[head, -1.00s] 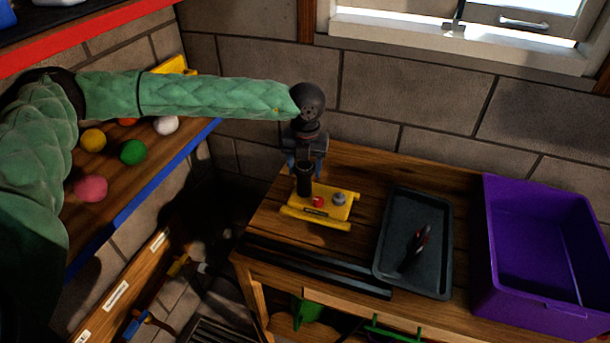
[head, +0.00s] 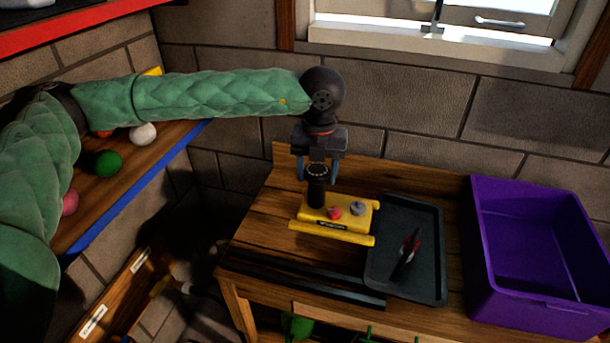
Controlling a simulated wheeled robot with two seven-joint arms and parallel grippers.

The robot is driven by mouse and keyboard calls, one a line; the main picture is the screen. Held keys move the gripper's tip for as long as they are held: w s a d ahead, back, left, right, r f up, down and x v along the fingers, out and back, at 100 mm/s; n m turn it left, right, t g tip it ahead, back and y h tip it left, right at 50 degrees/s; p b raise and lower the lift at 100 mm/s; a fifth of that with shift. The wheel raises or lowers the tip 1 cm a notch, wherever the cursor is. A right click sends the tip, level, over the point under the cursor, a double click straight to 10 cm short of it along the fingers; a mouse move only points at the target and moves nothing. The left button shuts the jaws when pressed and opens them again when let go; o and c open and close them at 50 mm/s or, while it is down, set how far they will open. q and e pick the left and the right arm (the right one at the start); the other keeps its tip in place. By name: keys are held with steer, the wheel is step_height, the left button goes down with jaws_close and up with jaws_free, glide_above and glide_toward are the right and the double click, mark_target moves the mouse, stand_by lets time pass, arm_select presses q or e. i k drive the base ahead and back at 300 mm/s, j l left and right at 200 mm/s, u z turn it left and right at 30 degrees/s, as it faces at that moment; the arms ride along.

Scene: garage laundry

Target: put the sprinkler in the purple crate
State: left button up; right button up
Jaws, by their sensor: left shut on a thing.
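The sprinkler (head: 335,216) has a yellow base with a red and a grey knob and a black upright post. My left gripper (head: 317,177) points down from above and is shut on the top of the black post. The sprinkler is upright over the left part of the wooden workbench; it seems raised a little above the top, though the gap is hard to judge. The purple crate (head: 479,262) stands on the right end of the bench and looks empty. My right gripper is not in view.
A dark tray (head: 377,270) holding a tool with red and black handles (head: 408,252) lies between the sprinkler and the crate. Behind the bench are a block wall and a window. A shelf with coloured balls (head: 108,163) is at the left.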

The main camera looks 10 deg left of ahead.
mark_target(521, 273)
steer(key=k+l, duration=0.35)
steer(key=l, duration=0.15)
steer(key=k+l, duration=0.35)
steer(key=l, duration=0.2)
steer(key=k+l, duration=0.4)
steer(key=l, duration=0.1)
